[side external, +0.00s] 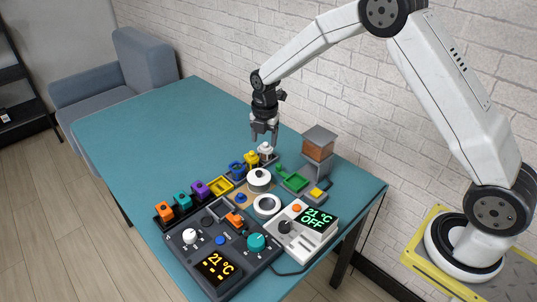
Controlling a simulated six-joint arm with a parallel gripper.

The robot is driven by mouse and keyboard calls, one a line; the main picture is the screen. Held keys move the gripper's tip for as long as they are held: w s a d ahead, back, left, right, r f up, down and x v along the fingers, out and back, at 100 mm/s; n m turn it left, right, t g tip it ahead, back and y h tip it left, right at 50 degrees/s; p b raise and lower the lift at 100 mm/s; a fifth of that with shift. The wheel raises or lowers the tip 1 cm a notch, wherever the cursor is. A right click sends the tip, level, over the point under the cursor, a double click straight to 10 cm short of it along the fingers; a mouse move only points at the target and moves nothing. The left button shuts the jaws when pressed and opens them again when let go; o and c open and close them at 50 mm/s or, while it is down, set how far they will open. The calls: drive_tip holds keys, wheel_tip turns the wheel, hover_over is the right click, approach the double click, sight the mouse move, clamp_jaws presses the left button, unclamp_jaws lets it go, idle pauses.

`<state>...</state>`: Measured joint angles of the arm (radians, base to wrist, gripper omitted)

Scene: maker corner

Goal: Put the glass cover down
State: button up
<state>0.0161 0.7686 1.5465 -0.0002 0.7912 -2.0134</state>
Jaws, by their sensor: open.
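No clear glass cover can be made out for certain at this size. A round white lid-like piece with a dark knob (259,178) sits near the middle of the equipment; I cannot tell whether it is glass. A box with a grey top and brown, see-through-looking sides (318,148) stands at the back right, by the wall. My gripper (265,139) points down, open, with its fingertips just above or beside a white block (265,150) at the far end of a row of coloured blocks. Nothing shows held between the fingers. Whether they touch the block is unclear.
A dark control panel (178,242) with knobs and a yellow 21 °C display lies in front. A light panel (284,248) reads 21 °C OFF. A white ring (267,205) and green tray (293,181) lie close by. The teal table (160,130) is clear at left.

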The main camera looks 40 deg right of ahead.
drive_tip(key=s+r+m+t, duration=0.1)
drive_tip(key=s+r+m, duration=0.1)
drive_tip(key=s+m, duration=0.9)
drive_tip(key=s+r+m+t, duration=0.1)
drive_tip(key=s+r+m, duration=0.2)
drive_tip(key=s+m, duration=0.8)
drive_tip(key=shift+s+a+r+m, duration=0.2)
drive_tip(key=shift+s+a+m, duration=0.2)
drive_tip(key=shift+s, duration=0.5)
